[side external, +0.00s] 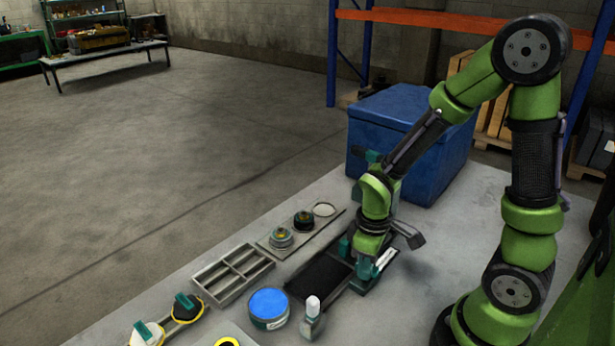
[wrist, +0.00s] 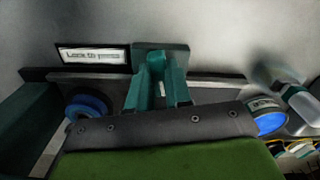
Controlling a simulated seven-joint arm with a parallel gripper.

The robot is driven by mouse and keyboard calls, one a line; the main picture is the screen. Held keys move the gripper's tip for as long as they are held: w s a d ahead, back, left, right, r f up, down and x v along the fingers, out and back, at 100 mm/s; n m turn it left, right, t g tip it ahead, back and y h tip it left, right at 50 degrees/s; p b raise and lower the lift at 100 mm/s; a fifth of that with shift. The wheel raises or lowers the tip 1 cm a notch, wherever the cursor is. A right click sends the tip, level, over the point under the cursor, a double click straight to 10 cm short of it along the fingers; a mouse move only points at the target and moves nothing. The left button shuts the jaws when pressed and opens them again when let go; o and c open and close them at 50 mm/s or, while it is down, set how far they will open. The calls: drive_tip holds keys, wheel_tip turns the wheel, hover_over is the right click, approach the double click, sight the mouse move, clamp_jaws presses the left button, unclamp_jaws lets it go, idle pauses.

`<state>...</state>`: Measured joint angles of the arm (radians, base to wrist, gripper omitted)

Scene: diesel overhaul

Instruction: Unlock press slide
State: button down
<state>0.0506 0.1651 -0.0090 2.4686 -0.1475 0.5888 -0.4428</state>
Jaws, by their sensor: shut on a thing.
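The press (side external: 322,274) is a low unit with a dark bed on the grey table, below my wrist in the side view. My gripper (side external: 368,274) is down at its right end, where the arm hides much of the contact. In the wrist view my gripper (wrist: 158,72) has its teal fingers close together against a teal block (wrist: 178,52) on a dark rail. It is shut on a part there that the fingers mostly hide. A framed label (wrist: 92,56) beside the block reads roughly "Lock th press". A blue round part (wrist: 92,104) is left of the fingers.
A divided grey tray (side external: 232,272), a blue-lidded tin (side external: 268,304) and a white-capped bottle (side external: 312,312) stand left of and in front of the press. A plate with round parts (side external: 300,230) lies behind. A blue bin (side external: 398,135) stands behind the arm.

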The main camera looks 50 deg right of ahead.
drive_tip(key=shift+n, duration=1.4)
drive_tip(key=n, duration=0.4)
drive_tip(key=shift+n, duration=0.3)
